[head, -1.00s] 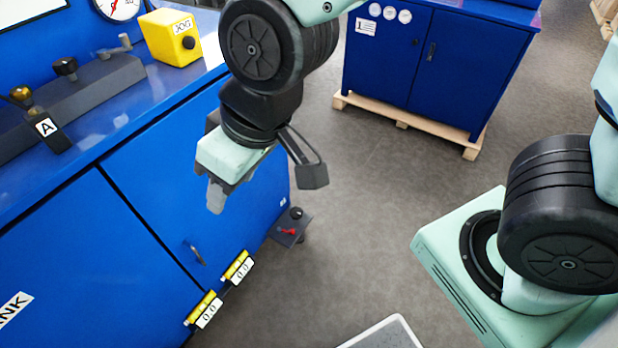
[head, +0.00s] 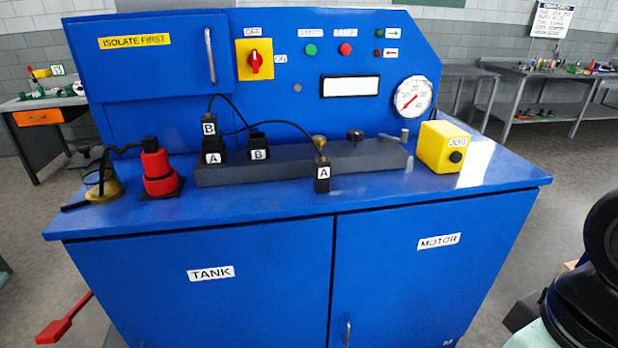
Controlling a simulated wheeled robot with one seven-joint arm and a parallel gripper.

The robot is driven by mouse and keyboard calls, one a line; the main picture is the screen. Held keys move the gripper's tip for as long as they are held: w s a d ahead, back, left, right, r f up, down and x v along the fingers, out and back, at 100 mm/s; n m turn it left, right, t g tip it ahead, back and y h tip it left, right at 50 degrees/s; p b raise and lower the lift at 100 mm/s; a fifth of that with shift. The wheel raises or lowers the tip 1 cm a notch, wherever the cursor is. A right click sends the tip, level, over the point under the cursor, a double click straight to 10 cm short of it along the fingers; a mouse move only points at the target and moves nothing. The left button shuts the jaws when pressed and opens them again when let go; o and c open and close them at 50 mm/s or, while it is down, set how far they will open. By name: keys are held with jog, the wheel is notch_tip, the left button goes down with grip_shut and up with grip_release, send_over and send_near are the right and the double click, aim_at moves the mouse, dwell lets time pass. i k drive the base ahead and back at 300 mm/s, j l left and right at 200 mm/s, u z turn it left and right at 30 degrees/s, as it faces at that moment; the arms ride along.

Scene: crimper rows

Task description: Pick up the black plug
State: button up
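A black plug (head: 322,178) with a white A label stands at the front edge of the grey block, a brass-coloured tip above it and a black cable at its top. A second black plug (head: 209,126), labelled B, sits above the black socket (head: 213,150) labelled A. A black socket (head: 258,148) labelled B stands beside it. I cannot tell which plug the task means. A small black piece (head: 150,144) tops the red fitting at the left. My gripper is out of view.
The grey block (head: 290,168) lies on the blue bench (head: 440,190). A yellow JOG box (head: 441,146) stands at its right, the red fitting (head: 158,173) and a brass piece (head: 103,185) at its left. The front strip of the bench top is mostly clear.

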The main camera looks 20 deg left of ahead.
aim_at(210, 122)
jog(key=u, duration=1.15)
